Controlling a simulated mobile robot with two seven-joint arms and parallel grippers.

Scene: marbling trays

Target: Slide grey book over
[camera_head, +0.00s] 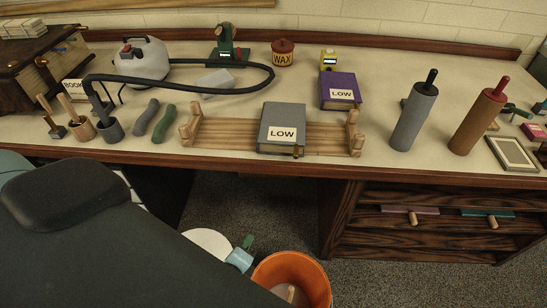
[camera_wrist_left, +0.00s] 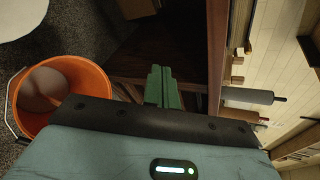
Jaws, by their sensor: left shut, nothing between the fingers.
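The grey book (camera_head: 284,117) carries a white "LOW" label and lies across the slatted wooden rack (camera_head: 225,133) near the front edge of the table, right of the rack's middle. My left gripper (camera_head: 248,241) is below the table's front edge, beside the orange bucket and well apart from the book. Its green fingers (camera_wrist_left: 163,87) show in the left wrist view, shut together with nothing between them. The grey book cannot be made out in the left wrist view. My right gripper is not in view.
A purple "LOW" book (camera_head: 338,86) stands behind the rack. A grey roller (camera_head: 411,120) and a brown roller (camera_head: 477,120) stand to the right. A black hose (camera_head: 190,89) lies behind. An orange bucket (camera_head: 316,280) is on the floor; it also shows in the left wrist view (camera_wrist_left: 85,75).

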